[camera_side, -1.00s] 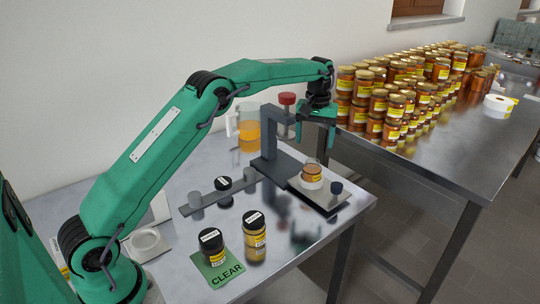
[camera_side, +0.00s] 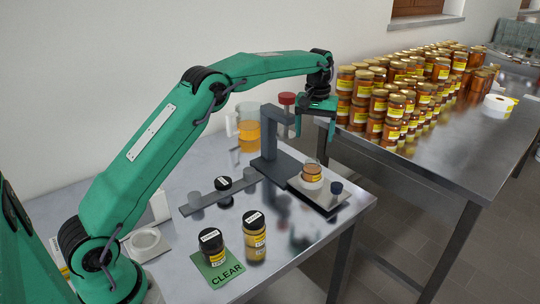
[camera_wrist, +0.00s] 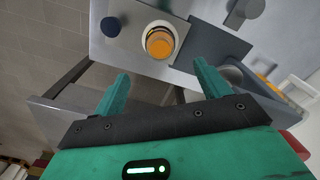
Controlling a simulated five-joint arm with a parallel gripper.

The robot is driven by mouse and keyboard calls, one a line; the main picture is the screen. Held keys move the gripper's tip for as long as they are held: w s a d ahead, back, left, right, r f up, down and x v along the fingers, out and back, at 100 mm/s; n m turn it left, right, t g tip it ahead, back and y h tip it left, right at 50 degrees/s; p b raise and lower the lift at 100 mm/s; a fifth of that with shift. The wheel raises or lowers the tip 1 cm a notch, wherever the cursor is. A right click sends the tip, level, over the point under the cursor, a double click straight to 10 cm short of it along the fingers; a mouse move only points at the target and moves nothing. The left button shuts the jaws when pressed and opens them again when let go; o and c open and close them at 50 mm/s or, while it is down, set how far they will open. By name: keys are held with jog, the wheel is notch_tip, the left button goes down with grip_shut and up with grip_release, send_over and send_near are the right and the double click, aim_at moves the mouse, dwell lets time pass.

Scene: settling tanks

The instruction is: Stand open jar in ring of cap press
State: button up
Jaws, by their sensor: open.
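The open jar (camera_side: 312,170), with amber contents and a yellow label, stands upright in the white ring (camera_side: 311,185) on the base plate of the cap press (camera_side: 268,148). In the wrist view the jar (camera_wrist: 160,43) shows its round open mouth, with the white ring (camera_wrist: 148,32) around it. My gripper (camera_side: 316,135) is open and empty, above the jar and apart from it. In the wrist view the fingers of my gripper (camera_wrist: 161,72) are spread, with the jar beyond them.
A dark blue knob (camera_side: 336,187) sits on the press plate beside the jar. The press has a red-topped plunger (camera_side: 287,99). Two capped jars stand in front, one (camera_side: 211,244) on the green CLEAR mat (camera_side: 222,276). A jug (camera_side: 248,128) stands behind. Stacked honey jars (camera_side: 385,105) fill the other table.

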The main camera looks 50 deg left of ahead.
jog(key=s+d+r+m+t, duration=0.35)
jog(key=s+r, duration=0.95)
jog(key=s, duration=0.5)
jog(key=s+d+f+m+t, duration=0.1)
jog(key=s+f, duration=0.2)
jog(key=s, duration=0.7)
jog(key=s+d+f+m+t, duration=0.1)
jog(key=s+f+m, duration=0.1)
jog(key=s, duration=0.9)
jog(key=shift+f, duration=0.75)
